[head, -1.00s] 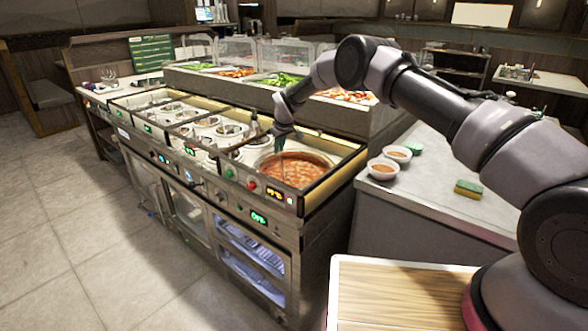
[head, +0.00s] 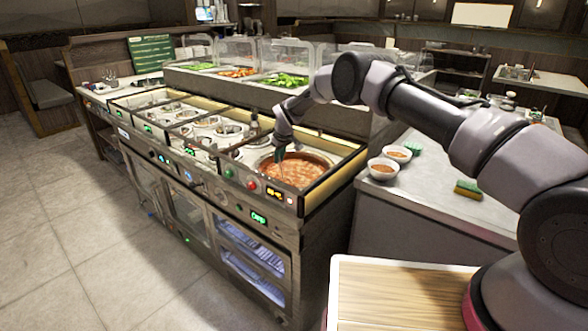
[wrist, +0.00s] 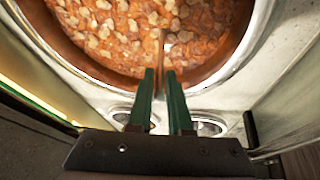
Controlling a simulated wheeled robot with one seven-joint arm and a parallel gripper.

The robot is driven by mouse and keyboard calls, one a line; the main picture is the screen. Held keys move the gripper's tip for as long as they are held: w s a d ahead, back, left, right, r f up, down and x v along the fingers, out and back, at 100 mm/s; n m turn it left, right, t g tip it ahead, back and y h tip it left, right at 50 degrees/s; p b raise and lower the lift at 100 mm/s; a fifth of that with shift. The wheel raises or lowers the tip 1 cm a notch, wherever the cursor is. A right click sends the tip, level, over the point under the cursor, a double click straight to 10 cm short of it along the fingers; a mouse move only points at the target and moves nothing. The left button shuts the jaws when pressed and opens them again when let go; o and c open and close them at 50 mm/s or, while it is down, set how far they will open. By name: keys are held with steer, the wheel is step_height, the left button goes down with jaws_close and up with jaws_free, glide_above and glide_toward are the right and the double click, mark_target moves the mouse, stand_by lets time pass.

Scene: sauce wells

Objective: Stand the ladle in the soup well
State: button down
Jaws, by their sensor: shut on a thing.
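The soup well (head: 328,160) is the round well at the near right end of the steam counter, filled with chunky orange-red soup (head: 297,170). My gripper (head: 279,154) is over the left part of this well, pointing down. In the wrist view its two green fingers (wrist: 161,78) are shut on the thin brownish handle of the ladle (wrist: 158,58). The handle runs from between the fingers toward the soup. The ladle's bowl cannot be made out. The well's metal rim (wrist: 222,88) curves just beside the fingertips.
Smaller round wells (head: 215,128) line the counter to the left. Glass-guarded food trays (head: 285,80) stand behind. On the right side counter are two bowls of sauce (head: 382,169) and a yellow-green sponge (head: 468,190). A wooden board (head: 395,295) is in front.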

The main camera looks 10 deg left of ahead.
steer(key=shift+f, duration=0.15)
steer(key=shift+c, duration=0.6)
jaws_free()
steer(key=shift+r, duration=4.5)
